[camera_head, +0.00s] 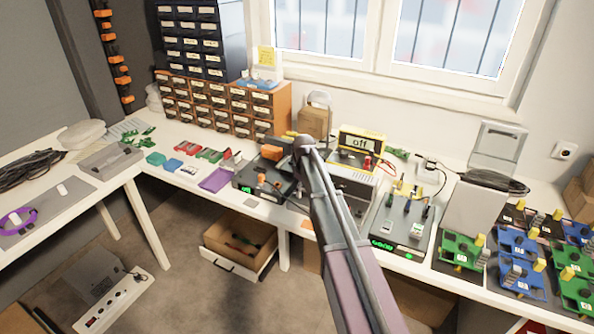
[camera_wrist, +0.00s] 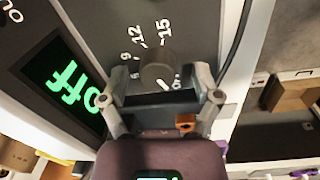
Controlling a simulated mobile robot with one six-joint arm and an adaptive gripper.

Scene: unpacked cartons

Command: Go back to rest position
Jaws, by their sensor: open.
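My arm reaches from the bottom of the head view up to the back bench. My gripper (camera_wrist: 161,95) is open in the wrist view, its two fingers apart on either side of a dark round knob (camera_wrist: 158,70). The knob sits on a dark panel with 12 and 15 printed by it. Whether the fingers touch the knob cannot be told. A green display (camera_wrist: 70,85) beside it reads off. In the head view a dark box (camera_head: 250,186) with a green display stands by my arm's end. The gripper's fingertips are not clear there.
A yellow meter (camera_head: 361,143) reading off and another dark box (camera_head: 397,228) stand right of my arm. Drawer cabinets (camera_head: 212,105) stand behind. An open drawer (camera_head: 238,246) juts out under the bench. Green and blue boards fill the right side.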

